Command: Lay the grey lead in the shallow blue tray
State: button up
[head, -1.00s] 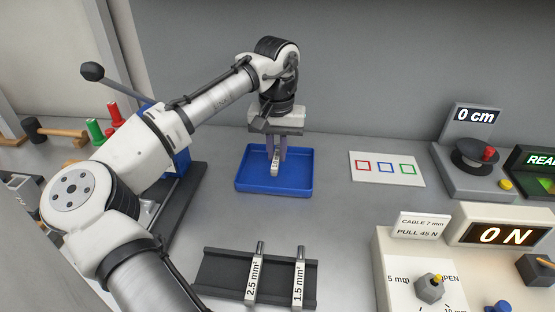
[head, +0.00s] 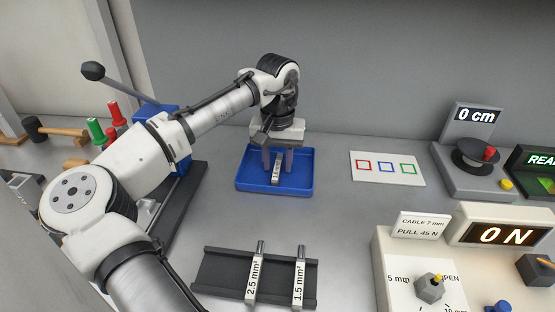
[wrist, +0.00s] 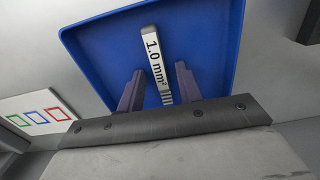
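The grey lead, with a white label reading 1.0 mm² (wrist: 155,58), lies on the floor of the shallow blue tray (wrist: 100,45). In the head view the lead (head: 276,174) is in the middle of the tray (head: 246,184), partly hidden by my fingers. My gripper (head: 277,170) is above the tray, pointing down. Its two fingers are spread, one on each side of the lead, with a gap to it on both sides in the wrist view (wrist: 160,80).
A dark rack (head: 225,272) in front holds leads marked 2.5 mm² (head: 254,278) and 1.5 mm² (head: 299,280). A white card (head: 362,175) with coloured squares lies right of the tray. Instruments fill the right side. A blue lever press stands left, behind my arm.

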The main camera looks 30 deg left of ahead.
aim_at(277, 166)
jog(key=shift+r, duration=0.1)
notch_tip(277, 166, up, 12)
dwell(0.4)
dwell(0.5)
